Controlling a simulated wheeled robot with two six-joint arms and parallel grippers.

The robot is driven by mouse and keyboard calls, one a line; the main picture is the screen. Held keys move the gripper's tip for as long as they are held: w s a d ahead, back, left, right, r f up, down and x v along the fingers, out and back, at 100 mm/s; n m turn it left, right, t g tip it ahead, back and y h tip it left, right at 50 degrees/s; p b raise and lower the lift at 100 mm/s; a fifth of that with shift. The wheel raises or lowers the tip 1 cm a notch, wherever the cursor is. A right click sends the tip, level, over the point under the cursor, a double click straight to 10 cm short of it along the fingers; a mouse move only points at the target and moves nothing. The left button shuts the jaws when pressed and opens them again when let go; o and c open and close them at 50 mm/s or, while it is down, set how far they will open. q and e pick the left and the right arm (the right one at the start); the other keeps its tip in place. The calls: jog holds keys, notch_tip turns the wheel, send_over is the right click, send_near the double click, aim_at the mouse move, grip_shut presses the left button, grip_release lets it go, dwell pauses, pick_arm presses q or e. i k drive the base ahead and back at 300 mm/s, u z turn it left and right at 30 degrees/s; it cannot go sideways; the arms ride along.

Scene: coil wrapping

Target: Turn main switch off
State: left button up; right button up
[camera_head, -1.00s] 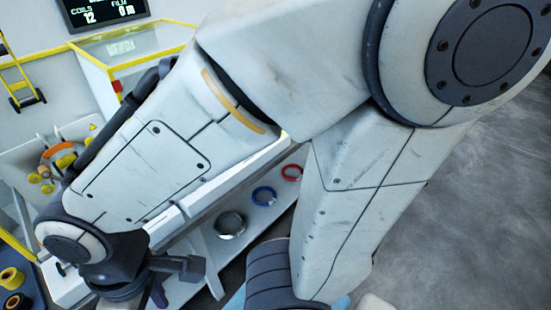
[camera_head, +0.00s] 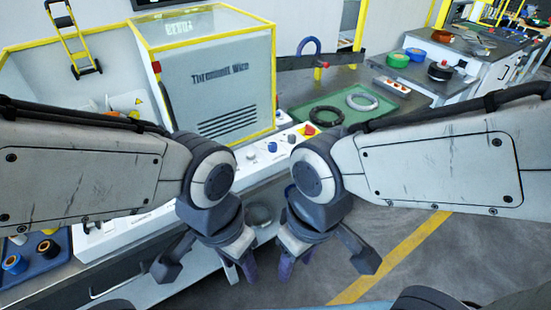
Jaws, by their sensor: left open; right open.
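A red switch on a yellow square plate (camera_head: 307,130) is at the right end of the white control panel (camera_head: 225,163), in front of the yellow-framed machine. It looks like the main switch; its exact setting is too small to read. My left gripper (camera_head: 208,268) is open, empty and pointing down, left of and nearer than the switch. My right gripper (camera_head: 325,264) is open and empty, also in front of and below the switch. Neither gripper touches the switch.
A blue knob (camera_head: 272,147) and other small knobs sit on the panel left of the switch. The yellow-framed machine (camera_head: 215,85) stands behind. A green mat (camera_head: 336,122) holds black and grey coils. Grey floor lies open at lower right.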

aim_at(309, 131)
jog(key=u, duration=0.05)
jog(key=k, duration=0.45)
jog(key=z, duration=0.5)
jog(key=i, duration=1.45)
jog(key=u, duration=0.8)
